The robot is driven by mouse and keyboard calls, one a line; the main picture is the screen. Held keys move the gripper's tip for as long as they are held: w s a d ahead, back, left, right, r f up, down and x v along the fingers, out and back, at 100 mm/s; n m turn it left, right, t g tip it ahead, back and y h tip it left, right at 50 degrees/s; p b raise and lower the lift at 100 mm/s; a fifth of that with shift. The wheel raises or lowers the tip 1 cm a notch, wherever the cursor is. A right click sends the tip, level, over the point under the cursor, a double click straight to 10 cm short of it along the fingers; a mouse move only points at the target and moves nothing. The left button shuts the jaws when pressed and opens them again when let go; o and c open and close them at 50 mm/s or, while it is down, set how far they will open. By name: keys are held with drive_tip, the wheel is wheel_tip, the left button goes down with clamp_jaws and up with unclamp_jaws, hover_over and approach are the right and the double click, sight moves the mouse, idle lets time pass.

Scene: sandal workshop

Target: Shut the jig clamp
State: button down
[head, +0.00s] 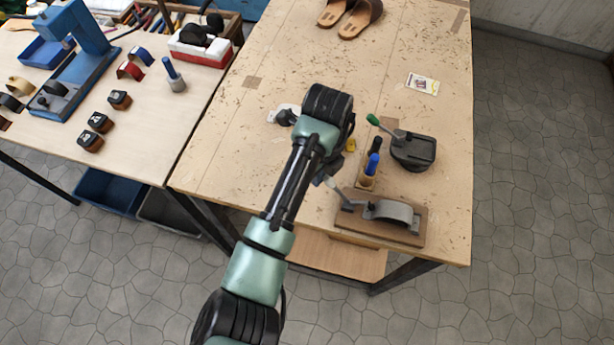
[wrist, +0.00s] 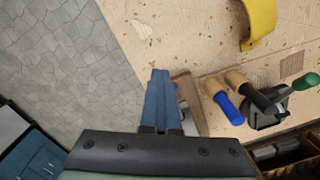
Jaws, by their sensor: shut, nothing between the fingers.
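The jig clamp (head: 392,212) is a grey curved piece on a brown board (head: 370,233) at the table's front right corner in the head view. Its grey lever (head: 346,202) slants toward the upper left, close to my gripper (head: 324,181). My gripper is mostly hidden behind my arm there. In the wrist view my gripper (wrist: 160,74) shows two blue fingers pressed together, empty. A strip of the brown board (wrist: 184,88) shows right beside them. The rest of the clamp is hidden there, and I cannot tell whether the fingers touch the lever.
Blue-handled (head: 372,164) and black-handled tools stand just behind the jig. A yellow piece (wrist: 258,22) lies farther back. Sandals (head: 350,16) lie at the far end. The table's middle is mostly clear.

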drive_tip(key=shift+m, duration=0.3)
drive_tip(key=d, duration=0.1)
drive_tip(key=s+d+f, duration=0.1)
drive_tip(key=s+d, duration=0.1)
drive_tip(key=d, duration=0.1)
drive_tip(key=shift+s+f+p, duration=0.2)
drive_tip(key=shift+s+p, duration=0.05)
drive_tip(key=shift+p, duration=0.05)
drive_tip(key=shift+g, duration=0.3)
drive_tip(key=r+p, duration=0.2)
drive_tip(key=p, duration=0.1)
drive_tip(key=d+r+p, duration=0.1)
drive_tip(key=shift+w+d+r, duration=0.1)
drive_tip(key=shift+w+r, duration=0.15)
drive_tip(key=shift+r, duration=0.15)
drive_tip(key=r+p, duration=0.2)
drive_tip(key=r, duration=0.1)
drive_tip(key=r+p, duration=0.1)
drive_tip(key=shift+a+r+p, duration=0.25)
drive_tip(key=shift+a+p, duration=0.05)
drive_tip(key=shift+a, duration=0.05)
drive_tip(key=shift+w+a, duration=0.15)
drive_tip(key=shift+w, duration=0.05)
